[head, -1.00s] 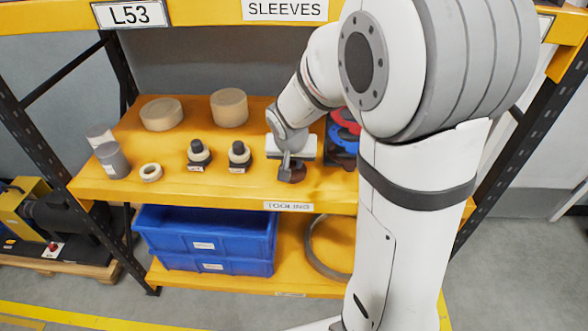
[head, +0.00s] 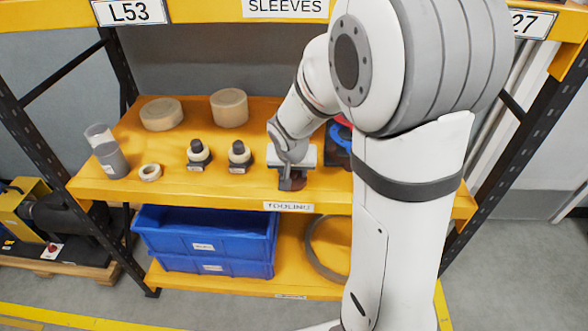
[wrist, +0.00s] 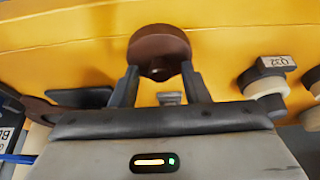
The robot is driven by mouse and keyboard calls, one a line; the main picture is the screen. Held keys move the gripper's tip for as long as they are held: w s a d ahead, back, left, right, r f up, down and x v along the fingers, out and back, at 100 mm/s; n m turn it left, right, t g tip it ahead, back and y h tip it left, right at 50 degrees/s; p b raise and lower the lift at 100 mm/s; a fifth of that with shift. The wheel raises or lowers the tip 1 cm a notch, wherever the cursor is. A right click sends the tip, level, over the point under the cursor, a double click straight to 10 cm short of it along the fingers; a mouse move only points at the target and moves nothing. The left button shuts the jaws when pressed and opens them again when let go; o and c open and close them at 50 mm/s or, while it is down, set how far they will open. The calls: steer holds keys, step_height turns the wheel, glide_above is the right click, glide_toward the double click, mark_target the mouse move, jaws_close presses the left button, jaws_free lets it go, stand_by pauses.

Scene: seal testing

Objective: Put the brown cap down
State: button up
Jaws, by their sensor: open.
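The brown cap (wrist: 160,45) is a round disc with a small raised hub, seen in the wrist view against the yellow shelf. My gripper (wrist: 161,78) is open, with one finger on each side of the cap's lower part. Whether the fingers still touch its edge cannot be told. In the head view the brown cap (head: 287,184) is a small dark patch low at my gripper (head: 292,176), near the shelf's front edge. The fingers partly hide it. It appears to rest on the shelf.
A blue part (head: 340,136) lies behind my arm. Tan discs (head: 161,113) stand at the back. Blue bins (head: 205,235) sit below.

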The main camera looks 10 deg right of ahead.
steer(key=p+v, duration=0.2)
steer(key=v, duration=0.9)
steer(key=s+d+r+n+g+y, duration=0.1)
steer(key=s+n+g, duration=0.1)
steer(key=s, duration=1.4)
steer(key=shift+s+d+r+n, duration=0.2)
steer(key=shift+d+n, duration=0.1)
steer(key=shift+n, duration=0.5)
step_height(320, 180, up, 8)
steer(key=p, duration=0.7)
